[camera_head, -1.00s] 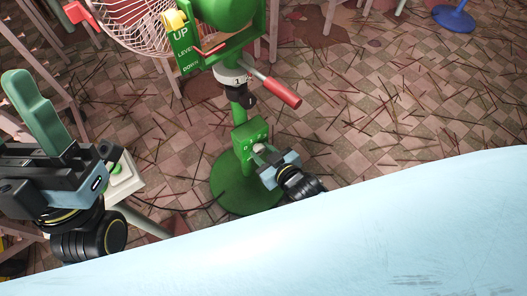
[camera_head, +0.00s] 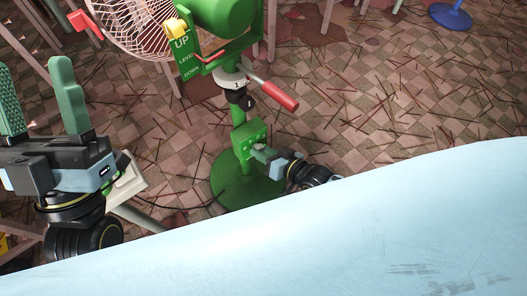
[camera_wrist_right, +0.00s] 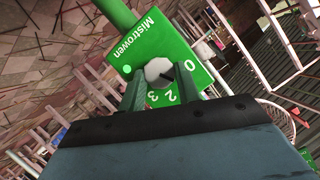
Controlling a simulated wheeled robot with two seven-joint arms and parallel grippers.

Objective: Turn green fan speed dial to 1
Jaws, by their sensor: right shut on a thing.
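The green fan's speed box (camera_head: 251,141) is on its post, just above the round green base. In the right wrist view, the green box face (camera_wrist_right: 150,45) reads "Mistrowen" and carries a pale faceted dial (camera_wrist_right: 158,72). The numbers 0, 2 and 3 show around the dial; no 1 is readable, and I cannot tell where the dial points. My right gripper (camera_wrist_right: 160,82) is shut on the dial, one finger on each side; it also shows in the head view (camera_head: 260,152). My left gripper (camera_head: 36,65) is at the left, open and empty, its two green fingers apart.
The fan's wire cage (camera_head: 130,25) and red handle (camera_head: 273,90) are above the box. A white control box (camera_head: 130,180) on a stand is beside my left gripper. A pale blue surface (camera_head: 350,230) fills the foreground. Thin sticks litter the tiled floor.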

